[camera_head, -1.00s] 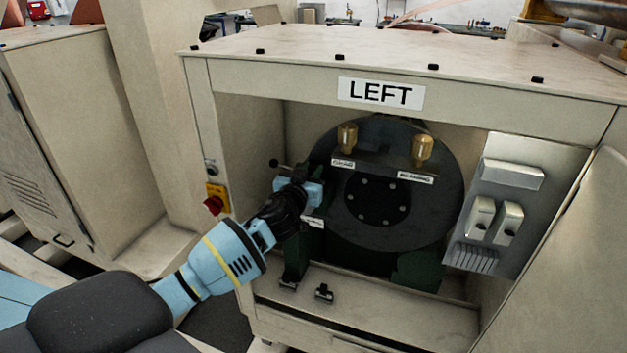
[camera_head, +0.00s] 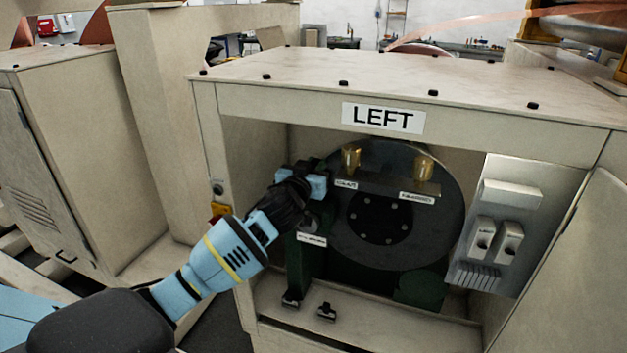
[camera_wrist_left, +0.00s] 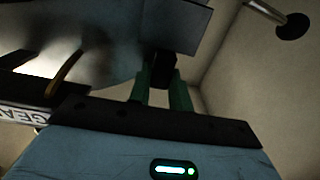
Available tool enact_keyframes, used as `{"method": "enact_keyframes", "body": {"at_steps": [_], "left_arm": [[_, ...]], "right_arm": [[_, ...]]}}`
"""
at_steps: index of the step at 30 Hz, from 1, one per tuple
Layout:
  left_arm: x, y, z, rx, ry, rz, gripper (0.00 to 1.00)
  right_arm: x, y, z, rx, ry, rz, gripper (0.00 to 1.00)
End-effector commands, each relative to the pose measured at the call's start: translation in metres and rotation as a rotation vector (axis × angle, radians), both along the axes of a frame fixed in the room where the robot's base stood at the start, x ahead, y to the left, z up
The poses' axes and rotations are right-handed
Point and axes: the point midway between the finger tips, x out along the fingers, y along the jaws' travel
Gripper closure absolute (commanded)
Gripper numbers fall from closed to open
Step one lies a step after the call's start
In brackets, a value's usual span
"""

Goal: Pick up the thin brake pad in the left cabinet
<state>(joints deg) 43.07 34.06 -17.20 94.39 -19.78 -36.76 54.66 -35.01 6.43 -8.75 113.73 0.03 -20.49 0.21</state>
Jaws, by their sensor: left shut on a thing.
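My left gripper (camera_head: 318,180) reaches into the open cabinet marked LEFT, at the upper left edge of the large dark disc (camera_head: 420,230). In the left wrist view, its green fingers (camera_wrist_left: 163,85) are shut on a small dark block (camera_wrist_left: 162,68), with a grey-blue plate (camera_wrist_left: 178,25) just beyond it. This may be the thin brake pad, but its full shape is hidden and the head view does not show it clearly. My right gripper is not in view.
Two brass fittings (camera_head: 424,168) stand on a labelled bracket before the disc. A green mount (camera_head: 298,268) stands below my gripper. Grey switch boxes (camera_head: 508,242) line the cabinet's right side. A red-and-yellow switch (camera_head: 221,211) is on the left frame, close to my arm.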

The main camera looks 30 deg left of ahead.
Motion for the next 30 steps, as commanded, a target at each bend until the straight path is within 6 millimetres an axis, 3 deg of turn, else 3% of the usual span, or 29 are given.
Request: {"method": "enact_keyframes", "body": {"at_steps": [21, 30], "left_arm": [[-0.141, -0.035, -0.007, -0.002, 0.007, -0.002, 1.0], [-0.17, -0.041, -0.006, 0.0, 0.006, 0.0, 1.0]], "right_arm": [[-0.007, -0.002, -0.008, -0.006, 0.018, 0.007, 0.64], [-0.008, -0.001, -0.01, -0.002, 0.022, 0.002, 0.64]]}}
